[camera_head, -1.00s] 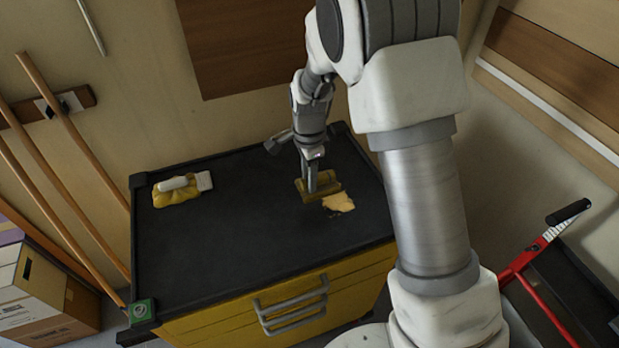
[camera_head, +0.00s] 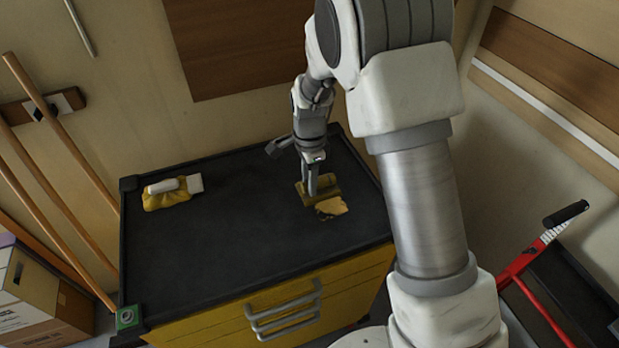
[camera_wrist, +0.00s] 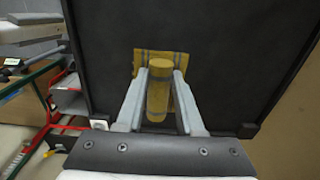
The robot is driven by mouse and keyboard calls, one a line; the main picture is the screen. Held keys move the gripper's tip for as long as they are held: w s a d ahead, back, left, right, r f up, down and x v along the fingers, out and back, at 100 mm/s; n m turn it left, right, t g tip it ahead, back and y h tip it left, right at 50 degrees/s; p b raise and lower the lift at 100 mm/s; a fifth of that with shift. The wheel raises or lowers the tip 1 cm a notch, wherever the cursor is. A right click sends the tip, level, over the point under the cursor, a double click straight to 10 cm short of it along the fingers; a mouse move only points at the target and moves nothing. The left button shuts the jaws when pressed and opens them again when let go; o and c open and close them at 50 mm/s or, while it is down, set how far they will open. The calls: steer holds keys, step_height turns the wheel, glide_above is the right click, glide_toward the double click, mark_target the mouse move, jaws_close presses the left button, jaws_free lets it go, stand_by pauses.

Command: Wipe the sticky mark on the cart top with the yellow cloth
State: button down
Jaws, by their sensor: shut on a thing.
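The yellow cloth (camera_head: 329,190) lies against the black cart top (camera_head: 230,235), right of its middle. My gripper (camera_head: 313,190) is above it, shut on its bunched, roll-like part. In the wrist view the roll (camera_wrist: 158,95) is between the fingers of my gripper (camera_wrist: 160,82), with the flat striped cloth (camera_wrist: 178,60) spread beyond it. The sticky mark (camera_head: 332,208) is a pale yellow, irregular patch at the cloth's near edge. The cloth appears to touch or overlap it; how much is covered cannot be told. I cannot make out the mark in the wrist view.
A yellow bundle with a white piece (camera_head: 168,194) lies at the cart top's back left. A green tag (camera_head: 127,317) is at the front left corner. Wooden poles (camera_head: 55,140) lean on the left; a red-framed trolley (camera_head: 530,270) stands right. The cart top's middle is clear.

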mark_target(321, 190)
step_height(321, 190, down, 6)
steer(key=b, duration=0.3)
steer(key=shift+r, duration=0.2)
steer(key=shift+w+d+r, duration=0.1)
steer(key=shift+w+d, duration=0.3)
steer(key=shift+d, duration=0.55)
steer(key=shift+w+d+r, duration=0.15)
steer(key=shift+w+d, duration=0.25)
steer(key=shift+d, duration=0.6)
steer(key=shift+w+d+r, duration=0.1)
steer(key=shift+w+d, duration=0.3)
steer(key=shift+d, duration=0.55)
steer(key=shift+a, duration=0.1)
steer(key=shift+s+a, duration=0.3)
steer(key=shift+a, duration=0.4)
steer(key=shift+s+a, duration=0.3)
steer(key=shift+a, duration=0.4)
steer(key=shift+f, duration=0.65)
steer(key=shift+s+a, duration=0.35)
steer(key=shift+a, duration=0.4)
steer(key=shift+s+a, duration=0.3)
steer(key=shift+a, duration=0.4)
